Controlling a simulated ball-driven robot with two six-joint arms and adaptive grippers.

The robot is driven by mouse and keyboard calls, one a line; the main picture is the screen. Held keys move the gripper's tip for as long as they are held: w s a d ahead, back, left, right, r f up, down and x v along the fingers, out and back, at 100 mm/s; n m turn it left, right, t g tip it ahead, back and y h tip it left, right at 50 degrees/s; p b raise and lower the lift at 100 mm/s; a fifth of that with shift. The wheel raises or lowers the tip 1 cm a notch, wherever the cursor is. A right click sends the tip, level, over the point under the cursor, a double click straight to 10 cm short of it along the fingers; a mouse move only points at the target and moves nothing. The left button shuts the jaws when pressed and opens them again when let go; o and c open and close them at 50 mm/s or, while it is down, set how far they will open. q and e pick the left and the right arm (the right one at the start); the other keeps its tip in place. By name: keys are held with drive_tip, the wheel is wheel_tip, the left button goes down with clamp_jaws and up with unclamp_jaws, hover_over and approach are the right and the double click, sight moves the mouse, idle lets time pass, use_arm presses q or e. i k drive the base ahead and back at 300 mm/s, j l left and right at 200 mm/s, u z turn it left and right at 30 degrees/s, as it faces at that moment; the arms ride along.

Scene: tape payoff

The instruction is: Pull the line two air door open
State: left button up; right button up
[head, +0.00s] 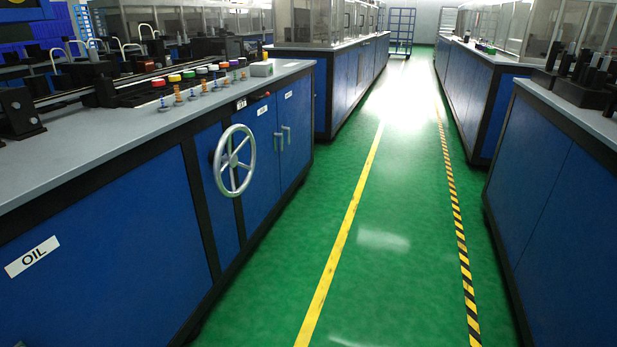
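On the left machine, two blue cabinet doors stand side by side, a left door (259,160) and a right door (297,140). Both look shut. Each has a small upright silver handle, the left handle (278,141) and the right handle (287,135), close together near the seam. Neither of my grippers is in view.
A silver handwheel (234,161) sticks out just left of the doors. A panel marked OIL (32,257) is nearer. Coloured knobs (201,70) line the grey worktop (75,157). The green aisle floor (385,205) is clear, with machines along its right side.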

sight(262, 194)
drive_tip(key=i+l+u, duration=0.1)
drive_tip(key=i+u, duration=0.25)
drive_tip(key=i+l+u, duration=0.4)
drive_tip(key=u, duration=0.25)
drive_tip(key=i+l+u, duration=0.1)
drive_tip(key=u, duration=0.25)
drive_tip(key=l+u, duration=0.35)
drive_tip(key=i+j, duration=0.05)
